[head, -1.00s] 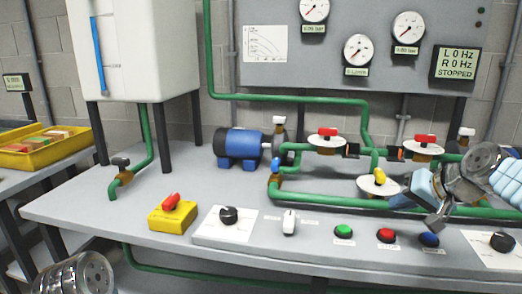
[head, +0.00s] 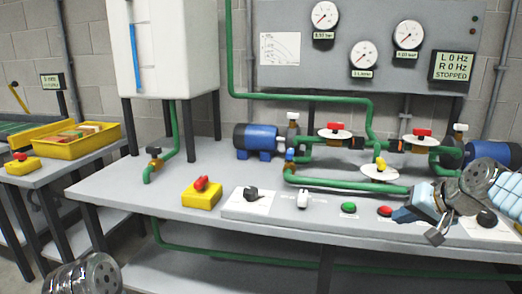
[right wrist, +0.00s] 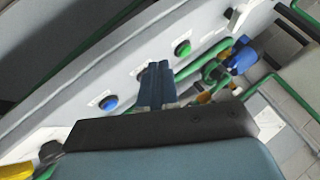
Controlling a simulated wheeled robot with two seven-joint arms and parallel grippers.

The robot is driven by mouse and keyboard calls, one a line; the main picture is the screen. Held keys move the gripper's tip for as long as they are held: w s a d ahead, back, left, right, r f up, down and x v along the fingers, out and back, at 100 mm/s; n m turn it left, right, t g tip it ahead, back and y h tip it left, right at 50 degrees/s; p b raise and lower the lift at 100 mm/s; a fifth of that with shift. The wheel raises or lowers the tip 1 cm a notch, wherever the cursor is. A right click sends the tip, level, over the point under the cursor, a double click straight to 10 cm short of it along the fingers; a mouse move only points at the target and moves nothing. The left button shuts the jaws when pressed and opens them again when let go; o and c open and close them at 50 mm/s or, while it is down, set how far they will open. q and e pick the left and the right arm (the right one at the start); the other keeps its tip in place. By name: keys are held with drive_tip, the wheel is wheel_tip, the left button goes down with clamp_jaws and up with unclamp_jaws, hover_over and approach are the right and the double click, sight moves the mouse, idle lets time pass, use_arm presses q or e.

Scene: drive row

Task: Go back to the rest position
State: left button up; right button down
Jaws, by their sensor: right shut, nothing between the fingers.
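My right gripper (head: 434,232) is in the lower right of the head view, in front of the bench's button panel, and hides part of it. It also shows in the right wrist view (right wrist: 155,75), its fingers together with nothing held. Beyond the fingers there are a green button (right wrist: 182,48) and a blue button (right wrist: 108,103); I see no contact with them. A metal joint of my left arm (head: 88,276) shows at the bottom left of the head view. My left gripper is out of frame.
The grey bench (head: 115,192) carries green pipes, valves, a blue pump (head: 256,138) and a yellow switch box (head: 202,195). A white tank (head: 180,50) stands at the back. A side table at left holds a yellow tray (head: 95,148). Floor shows at lower left.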

drive_tip(key=a+f+n+g, duration=0.15)
drive_tip(key=a+f, duration=0.35)
drive_tip(key=f, duration=1)
drive_tip(key=a+f+g, duration=0.2)
drive_tip(key=a+f, duration=0.3)
drive_tip(key=f, duration=0.9)
drive_tip(key=s+a+f+g, duration=0.1)
drive_tip(key=s+a+f, duration=0.3)
drive_tip(key=s+f, duration=0.3)
drive_tip(key=s+a+f+n+g, duration=0.1)
drive_tip(key=s+a+f, duration=0.2)
drive_tip(key=s+f, duration=0.4)
drive_tip(key=s+a+f+g, duration=0.2)
drive_tip(key=s+a+f, duration=0.2)
drive_tip(key=s+f, duration=0.3)
drive_tip(key=shift+s+a+f+y, duration=0.3)
drive_tip(key=shift+s+y, duration=0.1)
drive_tip(key=shift+s, duration=0.35)
drive_tip(key=shift+n, duration=0.25)
